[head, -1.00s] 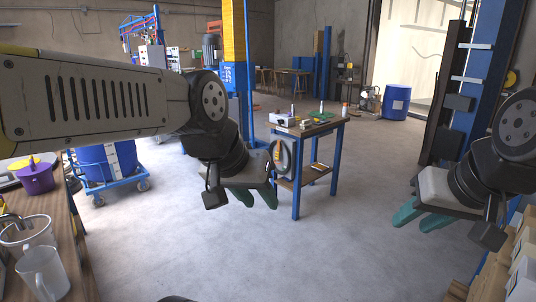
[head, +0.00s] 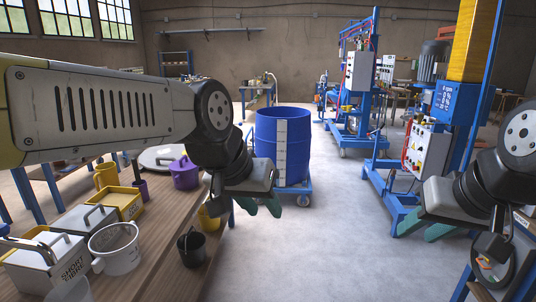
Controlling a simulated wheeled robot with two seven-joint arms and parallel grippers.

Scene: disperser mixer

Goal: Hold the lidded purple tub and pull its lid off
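The purple tub (head: 184,174) stands on the wooden bench on the left, near its right edge. Its top looks closed by a purple lid (head: 184,162), though the small size hides the detail. My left gripper (head: 262,208) hangs in the air to the right of the tub. Its teal fingers are apart and empty. My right gripper (head: 422,226) is far to the right, with its teal fingers apart and empty. Neither gripper touches the tub.
A blue drum (head: 283,145) stands behind. The middle floor is clear.

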